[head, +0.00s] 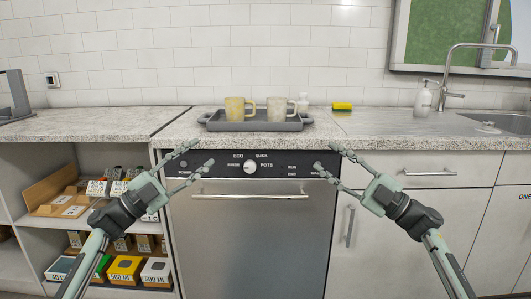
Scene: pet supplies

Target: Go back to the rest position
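My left gripper (194,164) is in front of the counter, near the left end of the dishwasher panel. Its fingers are spread apart with nothing between them. My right gripper (326,163) is in front of the panel's right end. Its fingers are also spread and empty. Both grippers point inward and forward, and neither visibly holds anything.
The dishwasher (250,235) is shut. Shelves with boxes are at left. A sink (505,122) and soap bottle (422,101) are at right.

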